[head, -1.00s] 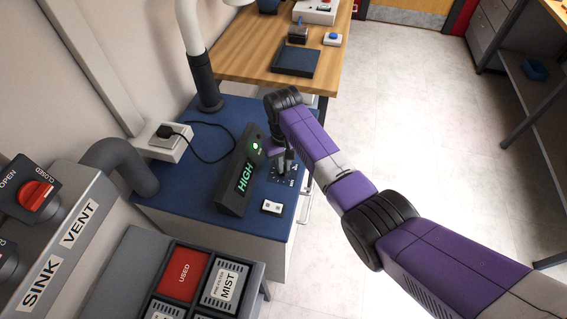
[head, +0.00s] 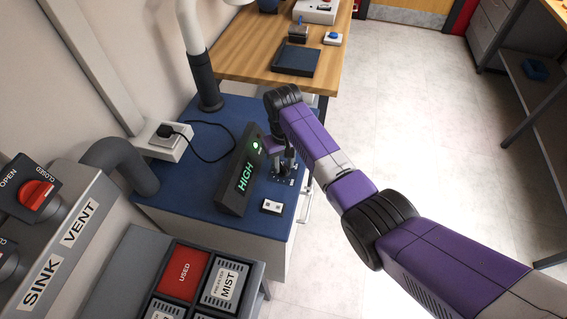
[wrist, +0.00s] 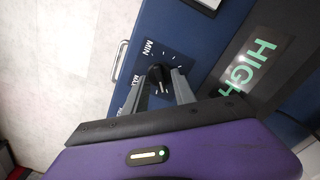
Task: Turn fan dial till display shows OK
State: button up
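The black fan dial (wrist: 158,76) sits on a dark plate with a MIN label and other labels, partly hidden. My gripper (wrist: 159,80) has one finger on each side of the dial, spread wider than its knob; contact is not clear. In the head view my gripper (head: 283,170) points down at the plate beside the display. The display (head: 243,178) is a dark slanted box reading HIGH in green, with a lit green lamp near its top. HIGH also shows on the display in the wrist view (wrist: 252,66).
A small white switch (head: 272,206) lies in front of the dial plate on the blue bench top (head: 200,190). A grey duct pipe (head: 125,165) and a socket with a cable (head: 165,140) are at left.

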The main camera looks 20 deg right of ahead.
aim_at(283, 167)
notch_tip(283, 167, up, 7)
jog(key=shift+r+b, duration=0.2)
jog(key=shift+b, duration=0.1)
dwell(0.5)
